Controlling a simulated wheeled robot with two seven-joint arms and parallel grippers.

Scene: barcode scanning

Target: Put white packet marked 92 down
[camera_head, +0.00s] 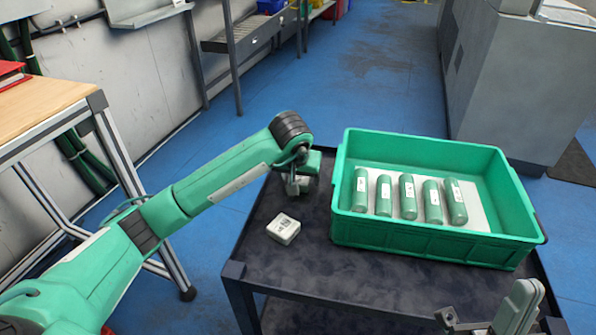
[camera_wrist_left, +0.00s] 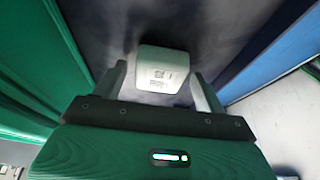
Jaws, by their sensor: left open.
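The white packet (camera_head: 284,228) lies on the dark top of the cart (camera_head: 300,262), left of the green crate, with a dark printed label facing up. The marking is too small to read for sure. My left gripper (camera_head: 298,186) is open just behind the packet in the head view, apart from it there. In the left wrist view the packet (camera_wrist_left: 162,70) shows beyond and between the two spread fingertips (camera_wrist_left: 160,84), with gaps at its sides. My right gripper (camera_head: 487,322) shows only partly at the bottom right, and its opening is unclear.
The green crate (camera_head: 425,241) on the cart holds several green cylinders (camera_head: 408,197) with white labels on a pale sheet. Bare cart top lies in front of the packet. A wooden-topped workbench (camera_head: 45,105) stands at left. A grey machine (camera_head: 520,85) stands behind.

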